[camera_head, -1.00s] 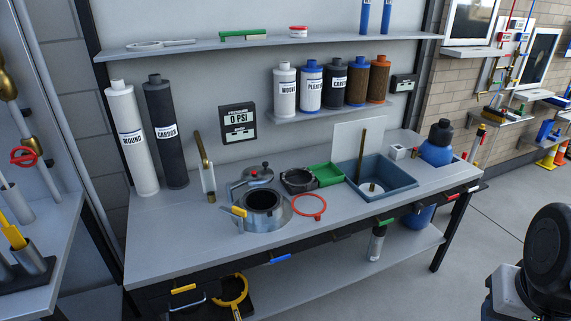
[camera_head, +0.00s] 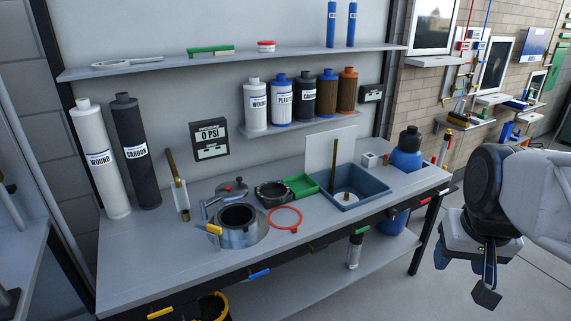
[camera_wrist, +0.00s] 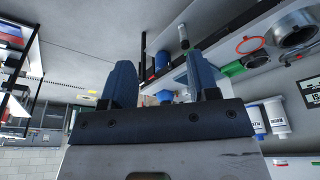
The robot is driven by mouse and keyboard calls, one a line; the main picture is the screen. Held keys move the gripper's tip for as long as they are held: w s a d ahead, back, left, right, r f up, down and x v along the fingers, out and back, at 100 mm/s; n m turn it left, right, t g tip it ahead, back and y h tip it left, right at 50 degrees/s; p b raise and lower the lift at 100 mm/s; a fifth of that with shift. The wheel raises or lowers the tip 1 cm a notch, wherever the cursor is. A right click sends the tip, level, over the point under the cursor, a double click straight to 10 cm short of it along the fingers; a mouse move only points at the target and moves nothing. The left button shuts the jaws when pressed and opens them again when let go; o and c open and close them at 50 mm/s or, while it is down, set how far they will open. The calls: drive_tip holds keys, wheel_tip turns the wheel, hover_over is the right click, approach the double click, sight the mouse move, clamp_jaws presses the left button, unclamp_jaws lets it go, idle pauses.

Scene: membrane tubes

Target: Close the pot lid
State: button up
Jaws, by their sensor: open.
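The pot (camera_head: 238,228) is a metal vessel set at the middle front of the workbench, with a dark open mouth and a yellow-tipped handle at its left. Its lid (camera_head: 231,190) has a dark and red knob and stands raised behind the mouth, so the pot is open. The pot also shows at the upper right of the wrist view (camera_wrist: 293,28). My gripper (camera_head: 463,278) is at the right, in front of the bench's right end and well away from the pot. Its two fingers (camera_wrist: 165,85) are apart with nothing between them.
A red ring (camera_head: 285,219) lies right of the pot. Behind it are a dark round fixture (camera_head: 272,193), a green tray (camera_head: 301,185) and a blue-grey sink (camera_head: 352,190) with an upright rod. Tall white (camera_head: 101,160) and dark (camera_head: 136,155) cartridges stand left. The bench's front left is clear.

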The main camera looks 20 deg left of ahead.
drive_tip(key=w+a+r+n, duration=0.15)
drive_tip(key=w+a, duration=0.35)
drive_tip(key=w, duration=0.5)
drive_tip(key=w+a+r+n, duration=0.1)
drive_tip(key=w+a+r, duration=0.1)
drive_tip(key=w+a, duration=0.6)
drive_tip(key=n+y, duration=0.3)
drive_tip(key=n, duration=0.3)
hover_over(239, 178)
drive_tip(key=s+d, duration=0.2)
drive_tip(key=s, duration=0.1)
wheel_tip(239, 178, down, 24)
drive_tip(key=shift+w+d+r+m+t, duration=0.15)
drive_tip(key=shift+w+d+m+t, duration=0.05)
drive_tip(key=shift+w+m+t, duration=0.1)
drive_tip(key=shift+x, duration=3.95)
drive_tip(key=shift+s+d, duration=0.1)
